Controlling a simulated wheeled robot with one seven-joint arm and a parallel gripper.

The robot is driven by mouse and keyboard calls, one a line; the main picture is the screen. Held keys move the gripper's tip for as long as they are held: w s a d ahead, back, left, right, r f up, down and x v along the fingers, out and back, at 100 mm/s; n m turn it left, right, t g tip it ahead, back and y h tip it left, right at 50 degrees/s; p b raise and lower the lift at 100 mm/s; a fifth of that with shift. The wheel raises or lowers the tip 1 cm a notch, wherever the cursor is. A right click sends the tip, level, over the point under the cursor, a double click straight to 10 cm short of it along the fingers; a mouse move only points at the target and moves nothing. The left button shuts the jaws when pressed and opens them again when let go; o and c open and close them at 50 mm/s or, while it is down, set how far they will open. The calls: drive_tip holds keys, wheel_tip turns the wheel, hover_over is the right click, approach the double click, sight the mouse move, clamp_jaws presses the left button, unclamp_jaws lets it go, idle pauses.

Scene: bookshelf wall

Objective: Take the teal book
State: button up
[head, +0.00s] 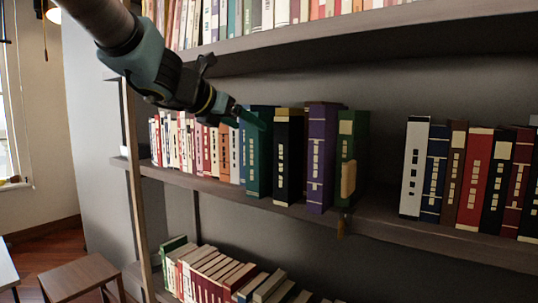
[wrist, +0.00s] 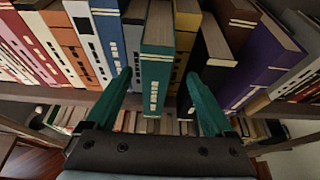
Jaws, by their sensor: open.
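The teal book (head: 252,170) stands upright on the middle shelf, between a thin blue book and a black book with a gold top. In the wrist view the teal book (wrist: 155,75) is in the centre, its spine facing me and its top edge visible. My gripper (wrist: 160,73) is open, with one green finger on each side of the book's spine in that picture. I cannot tell whether the fingers touch it or how far they reach along it. In the head view my gripper (head: 256,118) comes from the upper left, at the book's upper part.
The black book (head: 289,155), a purple book (head: 318,160) and a green book (head: 346,150) stand close on the right. A tight row of books (head: 190,140) fills the left. A bare shelf gap (head: 385,205) lies farther right. The upper shelf (head: 330,38) runs above.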

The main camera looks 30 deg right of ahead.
sight(261, 132)
drive_tip(key=x, duration=0.8)
drive_tip(key=shift+w+a+r, duration=0.1)
drive_tip(key=shift+w, duration=0.2)
clamp_jaws()
idle(0.4)
drive_tip(key=shift+r, duration=0.15)
